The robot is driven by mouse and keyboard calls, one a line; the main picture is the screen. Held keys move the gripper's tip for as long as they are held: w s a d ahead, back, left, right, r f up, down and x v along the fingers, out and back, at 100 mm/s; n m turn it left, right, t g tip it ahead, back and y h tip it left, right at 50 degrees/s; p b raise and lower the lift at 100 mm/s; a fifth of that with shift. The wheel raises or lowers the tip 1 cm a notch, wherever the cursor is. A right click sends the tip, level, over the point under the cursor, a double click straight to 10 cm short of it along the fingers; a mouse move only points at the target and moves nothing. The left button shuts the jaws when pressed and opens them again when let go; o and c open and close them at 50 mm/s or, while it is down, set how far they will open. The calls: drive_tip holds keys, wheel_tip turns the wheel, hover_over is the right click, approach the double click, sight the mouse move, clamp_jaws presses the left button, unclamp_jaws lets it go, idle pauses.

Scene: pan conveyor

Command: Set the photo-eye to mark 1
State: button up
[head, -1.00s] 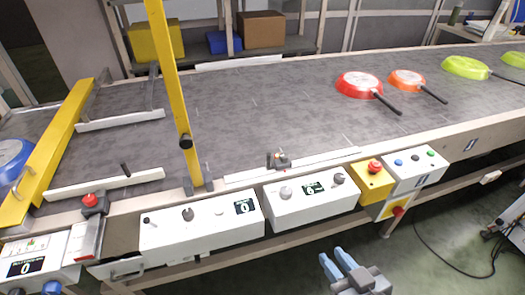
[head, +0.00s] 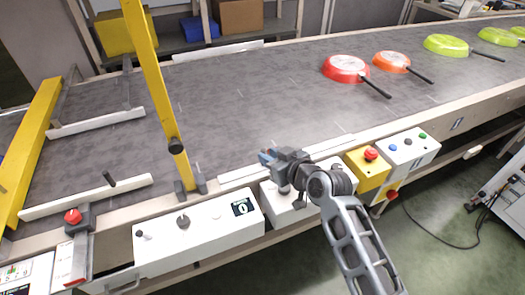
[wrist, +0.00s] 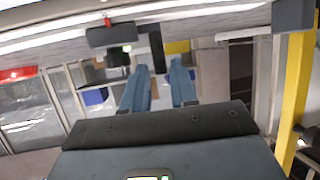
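The photo-eye is hidden behind my gripper in the head view, at the white rail (head: 235,174) along the conveyor's near edge. In the wrist view a dark block (wrist: 112,36) with a small red part and a green light, likely the photo-eye, is just beyond the fingertips. A dark upright piece beside it lines up with the gap between the fingers. My gripper (head: 266,157) is over the rail; its blue fingers (wrist: 158,72) are apart with nothing seen held between them. I cannot read any mark numbers on the rail.
A yellow post (head: 153,85) stands left of my gripper. White control boxes (head: 198,232) and a yellow box with a red button (head: 370,168) line the front. Red (head: 346,69), orange (head: 391,62) and green (head: 446,45) pans lie on the belt at the right.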

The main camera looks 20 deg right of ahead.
drive_tip(key=shift+x, duration=1.95)
clamp_jaws()
drive_tip(key=shift+f, duration=0.1)
